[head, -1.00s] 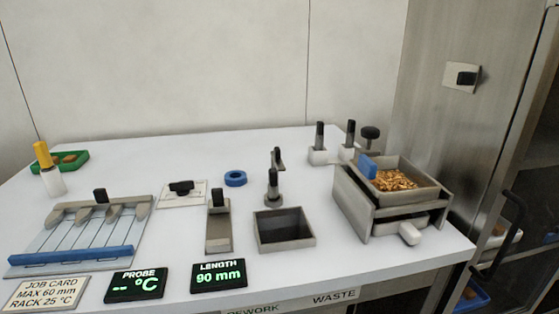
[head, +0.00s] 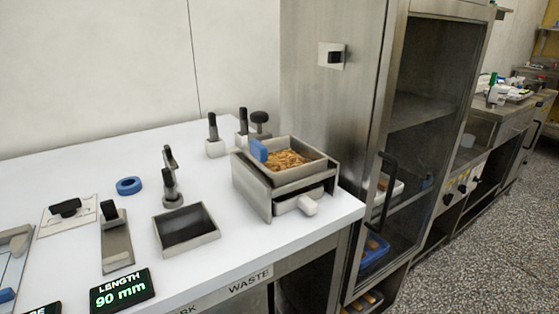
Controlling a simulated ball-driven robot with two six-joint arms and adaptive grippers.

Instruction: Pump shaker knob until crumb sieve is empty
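The crumb sieve (head: 312,154) is a square metal tray on top of a metal box stand (head: 252,186) near the table's right end. Orange-brown crumbs (head: 287,160) lie in it. A blue block (head: 259,150) sits at its left edge. Neither of my grippers shows in the head view.
An open dark bin (head: 187,230) stands left of the sieve, with an upright black-handled tool behind it. Black-handled tools (head: 213,133) stand behind the sieve. A blue ring (head: 129,186) and a "90 mm" length display (head: 121,291) lie further left. A steel cabinet (head: 335,110) rises close at right.

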